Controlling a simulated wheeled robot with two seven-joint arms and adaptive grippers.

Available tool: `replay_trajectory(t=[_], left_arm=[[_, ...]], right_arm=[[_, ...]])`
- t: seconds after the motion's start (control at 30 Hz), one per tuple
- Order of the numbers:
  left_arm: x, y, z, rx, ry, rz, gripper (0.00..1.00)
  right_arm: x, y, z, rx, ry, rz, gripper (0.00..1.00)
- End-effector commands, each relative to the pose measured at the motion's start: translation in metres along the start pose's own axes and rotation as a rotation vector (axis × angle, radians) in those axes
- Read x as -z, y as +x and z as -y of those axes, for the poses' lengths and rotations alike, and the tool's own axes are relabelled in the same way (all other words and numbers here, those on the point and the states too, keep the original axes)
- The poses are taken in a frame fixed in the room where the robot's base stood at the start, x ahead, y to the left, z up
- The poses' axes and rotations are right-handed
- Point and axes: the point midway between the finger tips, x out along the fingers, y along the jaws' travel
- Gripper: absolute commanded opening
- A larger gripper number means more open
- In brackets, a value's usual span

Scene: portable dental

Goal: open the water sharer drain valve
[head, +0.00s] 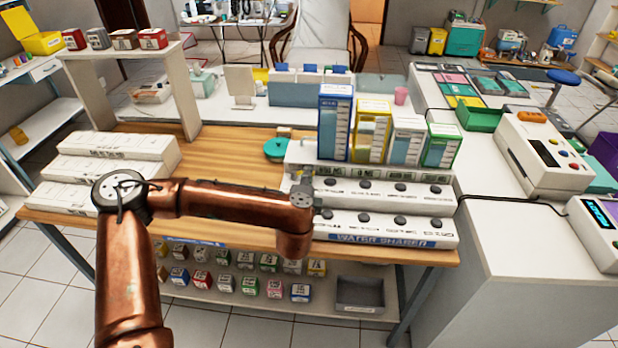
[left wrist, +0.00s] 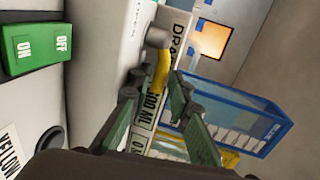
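The water sharer (head: 385,238) is a white stepped machine with dark round knobs, at the right end of the wooden table. Its drain valve has a grey round body (left wrist: 158,38) and a yellow lever (left wrist: 161,72), beside a partly hidden label starting "DRA". My left gripper (left wrist: 155,92) is open, with its dark green fingers on either side of the lever's lower end. I cannot tell whether they touch it. In the head view my left gripper (head: 302,188) is small and partly hidden at the machine's left side. My right gripper is not in view.
Tall blue, yellow, white and green measuring containers (head: 336,122) stand on the machine. A green ON/OFF switch (left wrist: 38,45) shows in the left wrist view. A teal round item (head: 282,150) sits behind my gripper. White boxes (head: 110,165) fill the table's left end.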

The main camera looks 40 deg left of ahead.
Motion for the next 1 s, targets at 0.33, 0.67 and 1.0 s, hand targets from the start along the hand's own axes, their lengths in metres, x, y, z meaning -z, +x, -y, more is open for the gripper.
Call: replay_trajectory(t=[0.33,0.67,1.0], left_arm=[[0.000,0.000,0.000,0.000,-0.001,0.000,0.01],[-0.001,0.000,0.000,0.000,0.001,-0.008,0.00],[-0.007,-0.005,-0.002,0.003,0.037,-0.186,0.00]], right_arm=[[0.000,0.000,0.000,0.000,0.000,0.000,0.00],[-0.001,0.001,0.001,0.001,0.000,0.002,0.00],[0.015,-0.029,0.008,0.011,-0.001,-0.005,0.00]])
